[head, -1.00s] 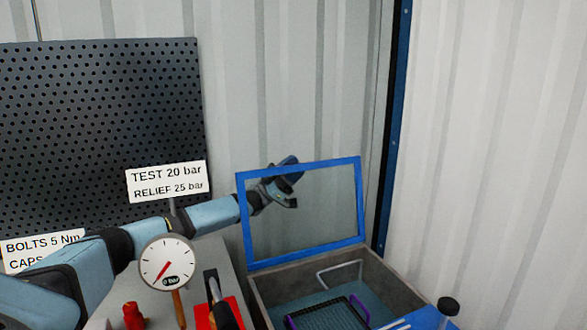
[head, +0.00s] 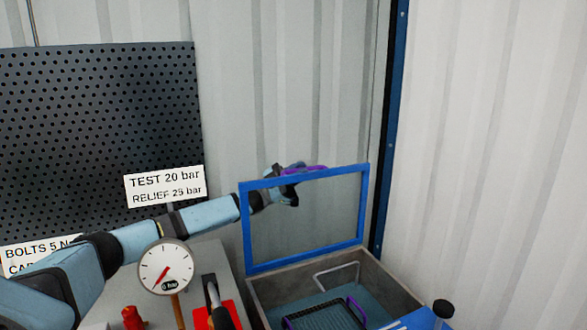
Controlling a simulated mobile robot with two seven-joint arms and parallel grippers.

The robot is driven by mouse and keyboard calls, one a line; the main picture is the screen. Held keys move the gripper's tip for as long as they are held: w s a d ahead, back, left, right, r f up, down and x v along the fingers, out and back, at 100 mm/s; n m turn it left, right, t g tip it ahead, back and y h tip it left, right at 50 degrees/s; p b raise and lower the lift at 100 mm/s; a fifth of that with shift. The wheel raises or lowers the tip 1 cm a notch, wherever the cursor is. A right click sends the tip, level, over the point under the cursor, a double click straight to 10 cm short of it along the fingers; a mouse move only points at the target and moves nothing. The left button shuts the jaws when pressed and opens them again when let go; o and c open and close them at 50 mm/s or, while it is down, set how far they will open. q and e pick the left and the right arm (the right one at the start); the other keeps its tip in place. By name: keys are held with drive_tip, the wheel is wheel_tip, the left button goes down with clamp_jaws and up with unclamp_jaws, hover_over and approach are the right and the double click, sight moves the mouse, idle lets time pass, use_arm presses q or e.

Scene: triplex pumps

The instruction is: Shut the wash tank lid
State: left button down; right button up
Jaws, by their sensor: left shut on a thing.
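The wash tank lid, a clear pane in a blue frame (head: 306,267), stands open and nearly upright at the back of the grey wash tank (head: 393,285). My left arm reaches in from the left and passes behind the lid. My left gripper (head: 291,176) is at the lid's top edge, partly seen through the pane. It is shut on a purple bar (head: 312,168) that looks like the lid's handle; the exact grip is partly hidden. My right gripper is not in view.
A dark basket with purple handles (head: 357,308) sits inside the tank. A pressure gauge (head: 166,266), a red object (head: 132,318) and a red block with a black lever (head: 230,312) stand to the left. A black-capped item (head: 443,309) is at right.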

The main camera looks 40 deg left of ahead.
use_arm(q)
drive_tip(key=shift+s+d, duration=0.1)
drive_tip(key=c, duration=1.2)
unclamp_jaws()
drive_tip(key=shift+o, duration=0.2)
drive_tip(key=b+v, duration=0.1)
drive_tip(key=v, duration=1.2)
drive_tip(key=shift+a+f, duration=0.2)
drive_tip(key=shift+a, duration=0.15)
drive_tip(key=shift+s, duration=0.15)
